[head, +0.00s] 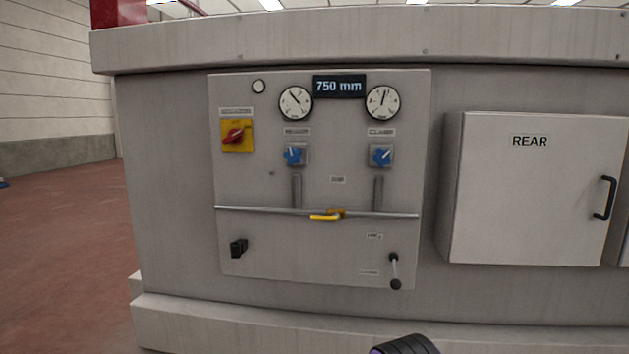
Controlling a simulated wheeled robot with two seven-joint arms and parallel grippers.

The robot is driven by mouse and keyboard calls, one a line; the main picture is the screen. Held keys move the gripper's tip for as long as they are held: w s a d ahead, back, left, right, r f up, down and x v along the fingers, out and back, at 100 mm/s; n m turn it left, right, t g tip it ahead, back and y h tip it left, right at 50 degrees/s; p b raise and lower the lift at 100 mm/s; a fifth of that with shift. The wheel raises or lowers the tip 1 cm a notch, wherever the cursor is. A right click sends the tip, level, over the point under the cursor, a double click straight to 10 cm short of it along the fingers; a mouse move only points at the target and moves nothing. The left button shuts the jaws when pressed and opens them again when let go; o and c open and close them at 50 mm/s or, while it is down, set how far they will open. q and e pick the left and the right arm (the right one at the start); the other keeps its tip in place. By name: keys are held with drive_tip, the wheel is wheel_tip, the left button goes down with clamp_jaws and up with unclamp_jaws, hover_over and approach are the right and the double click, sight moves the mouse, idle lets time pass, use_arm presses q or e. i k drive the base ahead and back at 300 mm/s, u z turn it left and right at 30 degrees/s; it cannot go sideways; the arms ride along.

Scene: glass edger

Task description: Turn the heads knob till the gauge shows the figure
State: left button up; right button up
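A grey control panel (325,245) stands upright in front of me in the head view. Two blue knobs sit on it, each under a round white gauge. The left knob (293,155) is under a small blurred label, and the right knob (381,156) is under one that looks like "CLAMPS". The left gauge's (295,103) needle points to the upper left. The right gauge's (383,102) needle points nearly straight up, slightly right. The gauge figures are too small to read. A dark display (339,86) between the gauges reads "750 mm".
A red switch on a yellow plate (237,135) is left of the knobs. A horizontal rail (260,209) with a yellow handle (325,217) crosses below them. A black knob (238,248) and a lever (395,270) are lower. A cabinet marked "REAR" (530,195) juts out at right.

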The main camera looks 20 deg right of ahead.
sight(292, 155)
drive_tip(key=k, duration=0.65)
drive_tip(key=z, duration=0.65)
drive_tip(key=i, duration=1.2)
drive_tip(key=z, duration=0.8)
